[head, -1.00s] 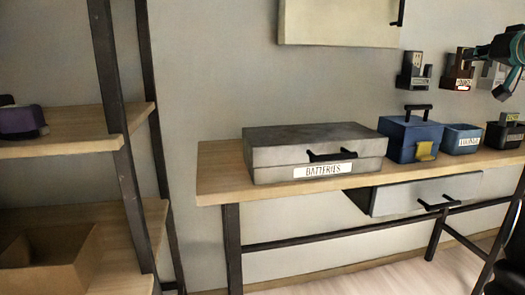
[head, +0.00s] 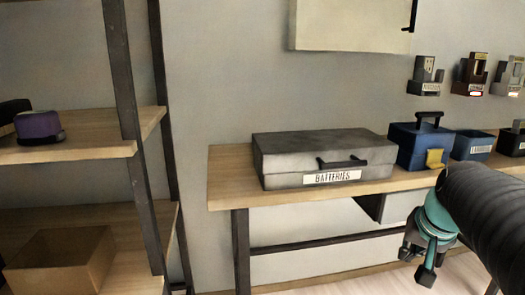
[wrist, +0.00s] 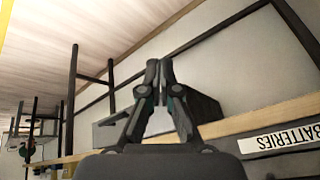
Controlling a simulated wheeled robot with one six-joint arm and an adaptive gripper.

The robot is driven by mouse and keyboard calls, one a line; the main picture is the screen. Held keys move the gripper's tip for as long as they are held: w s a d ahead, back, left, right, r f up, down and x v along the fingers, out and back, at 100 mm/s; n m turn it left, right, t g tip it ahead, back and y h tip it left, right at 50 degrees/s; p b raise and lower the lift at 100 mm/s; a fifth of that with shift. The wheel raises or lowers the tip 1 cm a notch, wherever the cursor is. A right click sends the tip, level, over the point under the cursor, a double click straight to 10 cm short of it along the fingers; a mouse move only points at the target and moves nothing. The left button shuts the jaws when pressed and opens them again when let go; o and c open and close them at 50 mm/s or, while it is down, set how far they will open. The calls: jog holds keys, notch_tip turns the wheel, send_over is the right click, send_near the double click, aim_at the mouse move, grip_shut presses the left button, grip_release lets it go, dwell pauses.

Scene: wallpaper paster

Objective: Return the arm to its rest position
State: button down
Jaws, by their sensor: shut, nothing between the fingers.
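My gripper (head: 425,262) hangs low at the right of the head view, in front of the bench's drawer. It is teal and dark, and a thick black arm link comes in from the right edge. In the wrist view my gripper (wrist: 159,72) has its two fingers together at the tips, with nothing between them. It is apart from the bench and the boxes. My arm hides part of the bench's right side and the drawer.
A wooden bench (head: 228,190) carries a grey batteries box (head: 320,155), a blue box with a yellow latch (head: 408,140) and smaller bins (head: 472,146). Holders (head: 425,75) hang on the wall. A shelf (head: 90,130) stands at left with a cardboard box (head: 60,262).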

jog(key=s+a+f+n, duration=0.2)
jog(key=s+a, duration=0.4)
jog(key=a, duration=0.1)
jog(key=s+a+f+n+p, duration=0.1)
jog(key=s+a+f+n, duration=0.1)
jog(key=s+a, duration=0.4)
jog(key=shift+s+a+n+y, duration=0.2)
jog(key=shift+a+n+y, duration=0.1)
jog(key=shift+a+n, duration=0.4)
jog(key=shift+d, duration=0.15)
